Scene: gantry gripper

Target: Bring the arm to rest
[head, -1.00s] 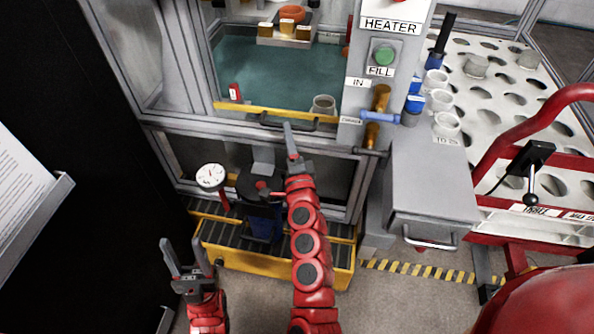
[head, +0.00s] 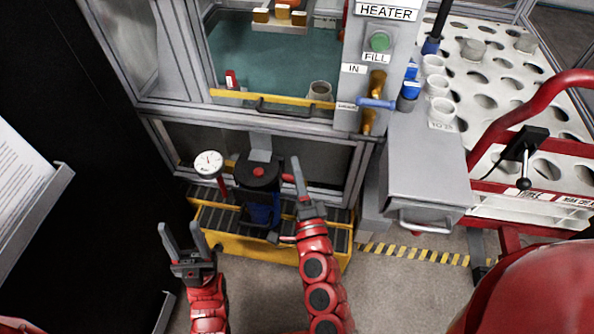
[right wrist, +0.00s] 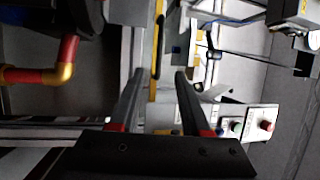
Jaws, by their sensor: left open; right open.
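My right gripper (head: 291,182) is on the red arm in the middle of the head view. It is open and empty, in front of the lower frame of the enclosure and to the right of the black-topped pump (head: 258,172). In the right wrist view its two fingers (right wrist: 158,90) stand apart with nothing between them. My left gripper (head: 181,243) is at the lower left of the head view, open and empty, pointing up. It is in front of the left end of the yellow base (head: 225,246).
A round gauge (head: 208,162) stands left of the pump. A yellow-edged enclosure with a black handle (head: 286,112) is behind. A grey box (head: 425,180), a perforated table (head: 478,72) and a red tubular frame (head: 520,121) are at right. A dark panel fills the left.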

